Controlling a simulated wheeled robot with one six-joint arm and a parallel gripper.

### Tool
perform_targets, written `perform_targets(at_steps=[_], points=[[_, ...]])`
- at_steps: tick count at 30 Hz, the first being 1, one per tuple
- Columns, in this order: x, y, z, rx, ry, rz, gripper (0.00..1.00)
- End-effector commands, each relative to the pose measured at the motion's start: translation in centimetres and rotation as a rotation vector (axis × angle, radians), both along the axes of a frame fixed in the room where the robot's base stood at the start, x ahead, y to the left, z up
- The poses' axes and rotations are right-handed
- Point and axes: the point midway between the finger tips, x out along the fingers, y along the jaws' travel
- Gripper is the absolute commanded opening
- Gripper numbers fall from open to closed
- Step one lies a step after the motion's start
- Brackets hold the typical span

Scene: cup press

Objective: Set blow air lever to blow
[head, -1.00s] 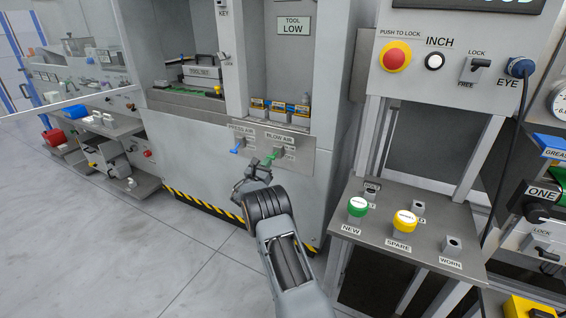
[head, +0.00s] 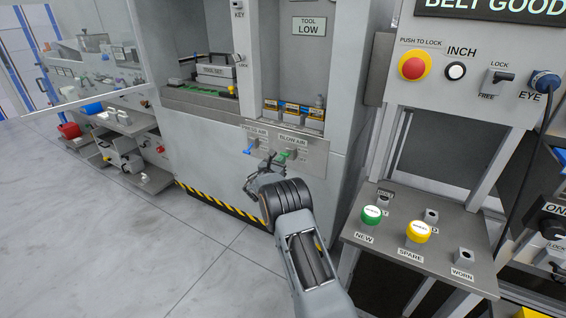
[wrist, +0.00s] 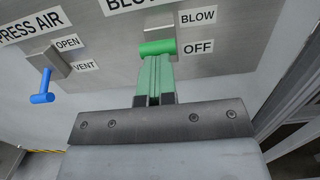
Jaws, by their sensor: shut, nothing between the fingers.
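The blow air lever has a green handle (wrist: 157,48), seen in the wrist view below its grey block and level with the OFF label (wrist: 198,47). The BLOW label (wrist: 198,16) is above OFF. The lever also shows in the head view (head: 289,155) on the machine's front panel. My gripper (wrist: 155,68) is shut with nothing between its fingers. Its pale green fingertips are at the underside of the handle in the wrist view; I cannot tell whether they touch it. In the head view my gripper (head: 266,163) is just left of the lever.
The blue press air lever (wrist: 43,90) hangs to the left, beside OPEN and VENT labels. A stand with green (head: 371,215) and yellow (head: 418,231) knobs is to the right of my arm. Open floor (head: 100,240) lies to the left.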

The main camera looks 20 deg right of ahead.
Motion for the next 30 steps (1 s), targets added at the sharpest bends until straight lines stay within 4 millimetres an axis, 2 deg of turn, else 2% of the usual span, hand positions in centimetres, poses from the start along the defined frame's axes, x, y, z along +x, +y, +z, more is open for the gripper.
perform_targets(at_steps=[8,14,16,18,24,30], points=[[-0.1,0.0,-0.3,-0.001,0.001,-0.001,0.00],[-0.7,1.1,-2.7,-0.001,0.001,-0.003,0.00],[-1.1,1.7,-3.9,0.000,0.001,-0.003,0.00],[-1.9,2.9,-3.0,0.000,0.001,-0.003,0.00],[-4.2,6.3,-3.6,-0.001,0.001,0.000,0.00],[-5.8,8.6,-4.1,-0.001,0.001,0.000,0.00]])
